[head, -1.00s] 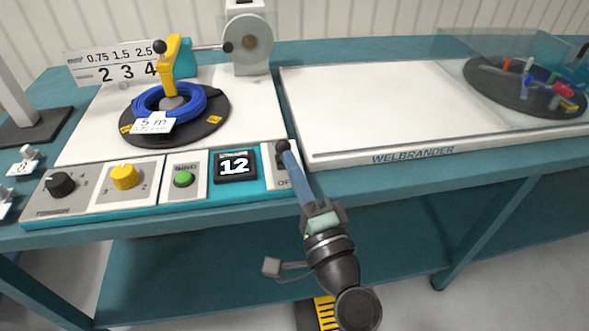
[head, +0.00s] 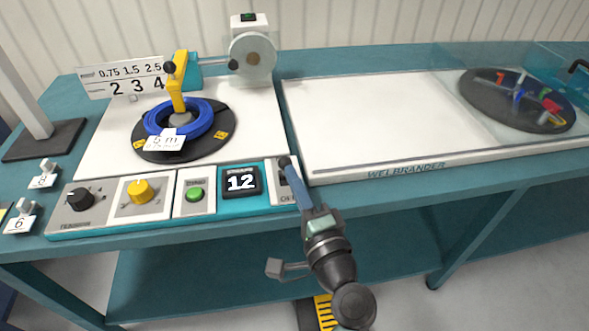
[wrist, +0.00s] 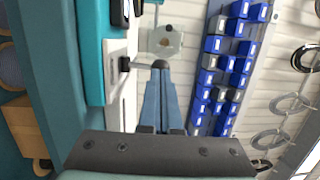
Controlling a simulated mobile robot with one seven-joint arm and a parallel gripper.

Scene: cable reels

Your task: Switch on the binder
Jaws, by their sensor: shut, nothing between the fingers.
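The binder's control strip (head: 113,229) runs along the front of the bench at left. It holds a black knob (head: 80,199), a yellow knob (head: 139,190), a green button (head: 195,195) and a display reading 12 (head: 240,181). At its right end is a switch panel (head: 284,193), its lettering partly hidden behind my gripper. My gripper (head: 285,163) is shut and empty, its dark tips over this panel. In the wrist view the tips (wrist: 160,66) are just right of a small dark switch part (wrist: 124,64); I cannot tell whether they touch it.
A blue cable coil (head: 205,121) lies on a black turntable (head: 160,153) behind the strip, under a yellow arm (head: 178,94). A wheel unit (head: 252,60) stands behind it. A white board (head: 380,135) right of the panel is clear. Blue bins (wrist: 214,62) hang on the wall.

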